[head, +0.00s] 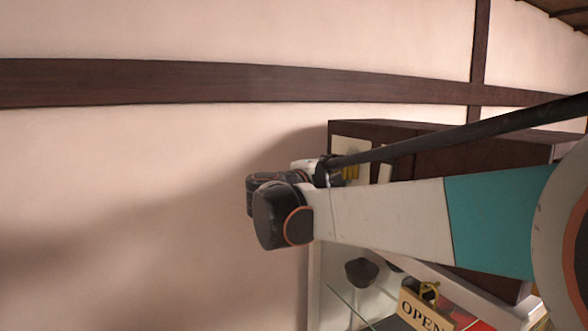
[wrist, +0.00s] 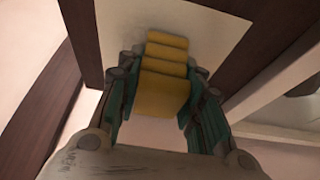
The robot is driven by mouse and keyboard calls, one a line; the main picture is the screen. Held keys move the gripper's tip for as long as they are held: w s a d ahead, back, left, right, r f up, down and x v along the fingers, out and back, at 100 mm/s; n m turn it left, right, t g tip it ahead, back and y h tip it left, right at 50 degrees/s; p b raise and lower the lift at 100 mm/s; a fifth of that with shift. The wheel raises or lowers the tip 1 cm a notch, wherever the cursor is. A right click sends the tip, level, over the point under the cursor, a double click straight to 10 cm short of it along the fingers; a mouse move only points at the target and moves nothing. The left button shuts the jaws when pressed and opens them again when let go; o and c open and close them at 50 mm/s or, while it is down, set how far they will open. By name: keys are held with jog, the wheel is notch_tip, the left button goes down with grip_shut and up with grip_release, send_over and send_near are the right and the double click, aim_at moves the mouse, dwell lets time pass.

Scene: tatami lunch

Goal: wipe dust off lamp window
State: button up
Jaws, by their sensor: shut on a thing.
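The lamp window is a cream panel (wrist: 222,38) in a dark wooden frame (wrist: 78,38); in the head view its pale face (head: 346,146) shows on the end of a dark box. My gripper (wrist: 162,82) is shut on a yellow folded cloth (wrist: 164,93), its fingers on both sides of it. The cloth's far end lies over the panel in the wrist view; I cannot tell whether it touches. In the head view the cloth (head: 351,172) shows as a small yellow patch in front of the panel, partly behind my wrist. I cannot make out dust on the panel.
A pale wall (head: 150,210) with a dark beam (head: 180,82) stands behind. Below my arm is a case with a glass shelf (head: 345,303), a dark stemmed object (head: 361,271) and an OPEN sign (head: 424,312). The space left of my wrist is clear.

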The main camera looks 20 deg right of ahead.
jog(key=shift+s+d, duration=0.1)
jog(key=shift+s, duration=2.7)
jog(key=w+r, duration=0.1)
jog(key=w, duration=1)
jog(key=shift+w+r, duration=0.15)
jog(key=shift+r, duration=0.25)
jog(key=shift+a, duration=0.25)
jog(key=shift+a+b, duration=0.4)
jog(key=shift+a, duration=2.45)
jog(key=a, duration=0.3)
